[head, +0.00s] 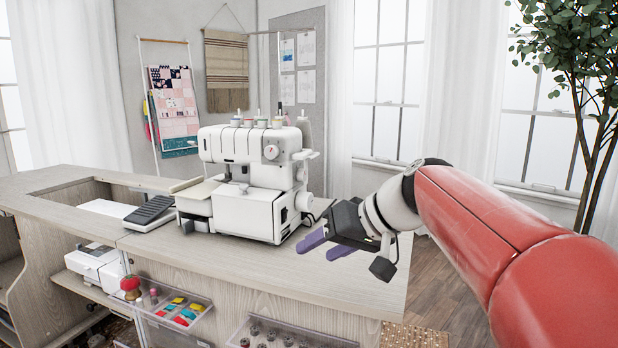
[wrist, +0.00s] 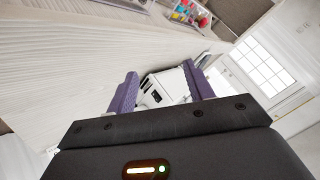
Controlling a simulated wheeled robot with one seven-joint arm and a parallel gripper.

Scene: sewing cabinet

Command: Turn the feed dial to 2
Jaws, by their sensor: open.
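A white overlock sewing machine (head: 245,180) stands on the wood-look cabinet top in the head view. A round white dial (head: 271,152) with a small red mark is on its upper right front; its numbers are too small to read. A larger round knob (head: 304,201) sits low on its right side. I cannot tell which is the feed dial. My gripper (head: 326,246), with purple fingers, is open and empty, to the right of the machine and apart from it. Its fingers also show in the wrist view (wrist: 160,72), with a white object (wrist: 163,88) beyond them.
A black foot pedal (head: 150,211) lies left of the machine. Thread spools (head: 262,122) stand on its top. The cabinet top (head: 350,290) is bare in front and to the right. Open trays (head: 177,309) with small coloured items jut out below its front edge.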

